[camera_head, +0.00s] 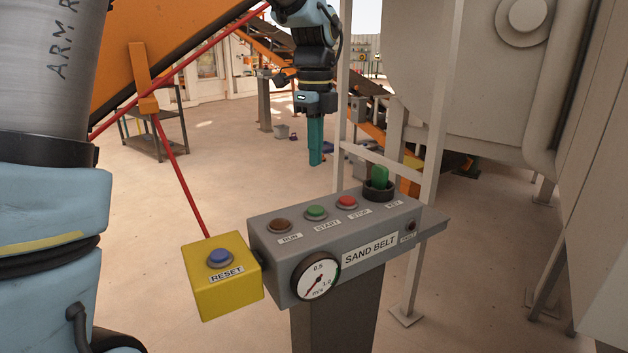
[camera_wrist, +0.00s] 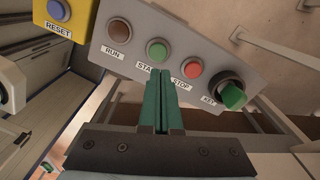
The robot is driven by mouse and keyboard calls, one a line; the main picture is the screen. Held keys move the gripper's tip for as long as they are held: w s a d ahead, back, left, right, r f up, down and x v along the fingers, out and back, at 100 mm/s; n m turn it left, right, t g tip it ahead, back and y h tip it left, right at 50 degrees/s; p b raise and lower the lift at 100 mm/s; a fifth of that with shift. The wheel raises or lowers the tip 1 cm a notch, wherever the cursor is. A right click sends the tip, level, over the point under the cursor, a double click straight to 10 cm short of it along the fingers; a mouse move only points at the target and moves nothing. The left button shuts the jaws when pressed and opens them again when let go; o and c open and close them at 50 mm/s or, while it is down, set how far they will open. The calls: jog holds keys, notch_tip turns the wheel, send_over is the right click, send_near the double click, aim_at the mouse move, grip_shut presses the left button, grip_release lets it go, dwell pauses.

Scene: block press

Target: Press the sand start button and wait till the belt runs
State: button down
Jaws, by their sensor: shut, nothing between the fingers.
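The green START button (camera_head: 316,213) sits on top of the grey SAND BELT control box (camera_head: 272,272), between the brown RUN lamp (camera_head: 279,226) and the red STOP button (camera_head: 346,202). The green button also shows in the wrist view (camera_wrist: 157,50). My gripper (camera_head: 316,163) has teal fingers, pointing down, shut and empty. In the head view it is above and behind the box.
A green key switch (camera_head: 380,180) stands up at the box's right end. A yellow box with a blue RESET button (camera_head: 220,257) hangs at the left, with a red cord rising from it. A pale metal frame (camera_head: 437,150) stands close behind on the right.

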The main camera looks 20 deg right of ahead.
jog(key=shift+r, duration=1.55)
